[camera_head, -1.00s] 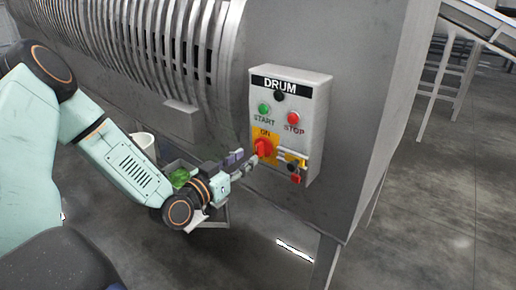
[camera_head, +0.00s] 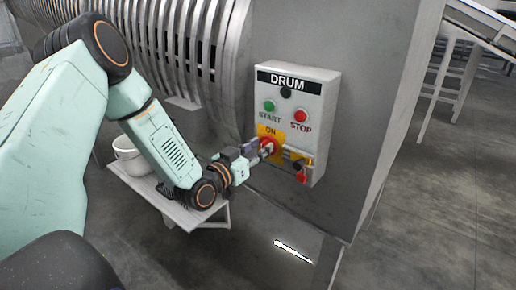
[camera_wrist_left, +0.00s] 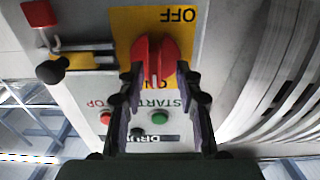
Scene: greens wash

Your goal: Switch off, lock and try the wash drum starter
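The grey DRUM starter box (camera_head: 318,113) is on the machine's side panel, with a green START button (camera_head: 269,106) and a red STOP button (camera_head: 301,115). Below them is a red rotary handle (camera_wrist_left: 155,58) on a yellow plate marked ON and OFF. The handle lies along the ON–OFF line, its ON end partly between my fingers. My left gripper (camera_wrist_left: 160,84) is open, its fingertips on either side of the handle; contact cannot be told. In the head view the gripper (camera_head: 266,151) covers part of the handle. A red padlock (camera_wrist_left: 38,14) hangs beside the plate. My right gripper is out of view.
A black-ended piece (camera_wrist_left: 51,70) and bars stand out beside the handle. A white bucket (camera_head: 128,155) stands on a small table (camera_head: 195,216) under my left arm. The ribbed drum (camera_head: 180,40) is at the left. Floor is clear at the right.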

